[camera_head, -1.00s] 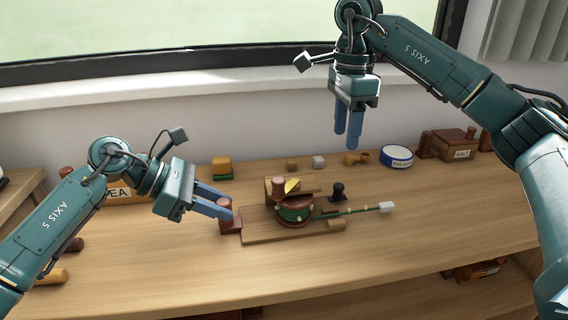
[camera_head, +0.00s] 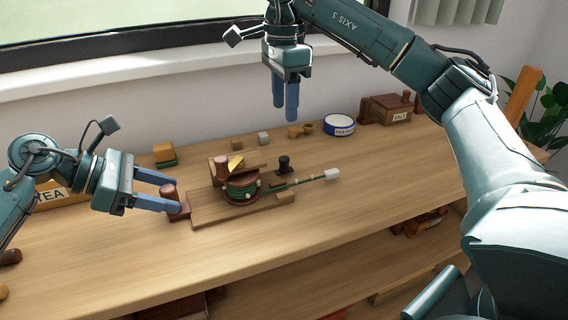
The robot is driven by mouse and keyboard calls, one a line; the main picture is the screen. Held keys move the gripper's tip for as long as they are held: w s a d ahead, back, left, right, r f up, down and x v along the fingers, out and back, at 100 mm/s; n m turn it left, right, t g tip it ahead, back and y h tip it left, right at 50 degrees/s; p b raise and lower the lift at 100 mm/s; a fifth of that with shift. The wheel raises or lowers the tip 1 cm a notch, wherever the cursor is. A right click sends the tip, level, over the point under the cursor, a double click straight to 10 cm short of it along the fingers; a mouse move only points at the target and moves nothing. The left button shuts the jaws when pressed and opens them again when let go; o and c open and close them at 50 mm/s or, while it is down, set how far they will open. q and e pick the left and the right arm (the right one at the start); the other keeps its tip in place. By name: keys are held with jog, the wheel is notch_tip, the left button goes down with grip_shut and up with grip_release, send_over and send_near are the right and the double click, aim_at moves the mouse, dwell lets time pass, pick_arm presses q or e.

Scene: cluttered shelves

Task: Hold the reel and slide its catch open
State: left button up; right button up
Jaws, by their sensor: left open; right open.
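The reel (camera_head: 241,189), a drum with green winding between dark red-brown flanges, stands on a wooden base board (camera_head: 212,212) in the middle of the table. A yellow wedge (camera_head: 236,164) and a pinkish-brown knob (camera_head: 221,166) show at its top. A thin green rod with a white end block (camera_head: 332,174) runs right from it; I cannot tell which part is the catch. A red-brown post (camera_head: 169,193) stands at the board's left end. My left gripper (camera_head: 174,195) is open, its fingertips on either side of the post. My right gripper (camera_head: 285,114) is open and empty, above and behind the reel.
A black knob (camera_head: 284,164) stands just behind the rod. A blue-and-white round tin (camera_head: 340,125) and a labelled brown box (camera_head: 388,109) stand at the back right. Small blocks (camera_head: 164,155) line the back edge.

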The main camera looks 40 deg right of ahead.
pick_arm(q)
jog(key=v, duration=1.2)
